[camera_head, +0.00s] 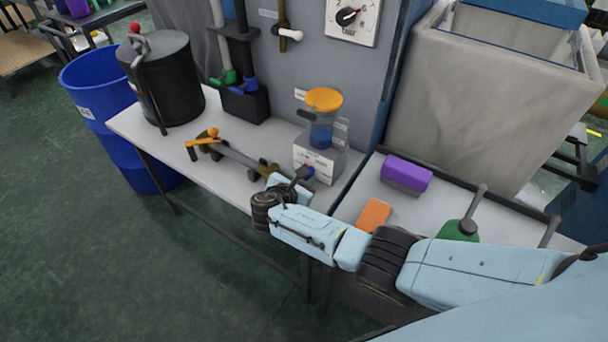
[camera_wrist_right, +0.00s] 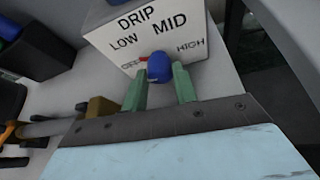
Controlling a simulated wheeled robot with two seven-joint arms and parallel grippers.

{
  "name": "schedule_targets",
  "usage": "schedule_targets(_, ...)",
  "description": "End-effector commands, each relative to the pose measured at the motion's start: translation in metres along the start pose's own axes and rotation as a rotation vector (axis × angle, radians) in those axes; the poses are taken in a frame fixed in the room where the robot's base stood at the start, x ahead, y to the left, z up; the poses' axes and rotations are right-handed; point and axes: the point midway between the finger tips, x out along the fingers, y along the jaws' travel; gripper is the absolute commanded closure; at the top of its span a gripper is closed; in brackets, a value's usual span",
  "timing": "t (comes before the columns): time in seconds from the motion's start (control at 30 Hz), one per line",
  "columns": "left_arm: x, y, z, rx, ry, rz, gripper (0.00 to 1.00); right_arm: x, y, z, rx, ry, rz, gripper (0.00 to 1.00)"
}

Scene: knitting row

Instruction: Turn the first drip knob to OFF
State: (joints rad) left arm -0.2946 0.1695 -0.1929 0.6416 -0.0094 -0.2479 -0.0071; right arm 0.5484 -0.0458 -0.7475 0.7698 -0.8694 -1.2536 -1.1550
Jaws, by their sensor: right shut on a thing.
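The blue drip knob (camera_wrist_right: 158,66) sits low on that face. Its red pointer (camera_wrist_right: 142,66) points left, at the OFF label. My right gripper (camera_wrist_right: 160,82) has its green fingers on either side of the knob and is shut on it. In the head view my right gripper (camera_head: 300,178) is at the box front. My left gripper is not in view.
A brown and orange tool-like rod (camera_head: 236,154) lies left of the box. A black pot (camera_head: 165,82) and a blue barrel (camera_head: 105,112) stand farther left. A purple block (camera_head: 406,174) and an orange block (camera_head: 374,215) lie on the right-hand table.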

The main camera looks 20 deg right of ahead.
Motion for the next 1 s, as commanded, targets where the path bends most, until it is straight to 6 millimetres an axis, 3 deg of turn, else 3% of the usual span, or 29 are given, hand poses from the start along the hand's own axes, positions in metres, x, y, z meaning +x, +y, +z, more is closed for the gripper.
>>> schedule_targets(0.4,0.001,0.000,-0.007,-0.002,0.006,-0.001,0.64,0.001,0.003,-0.001,-0.243,0.009,-0.113,0.95)
schedule_targets(1.0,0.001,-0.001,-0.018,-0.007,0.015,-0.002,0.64,0.001,0.003,0.000,-0.311,0.011,-0.144,0.95)
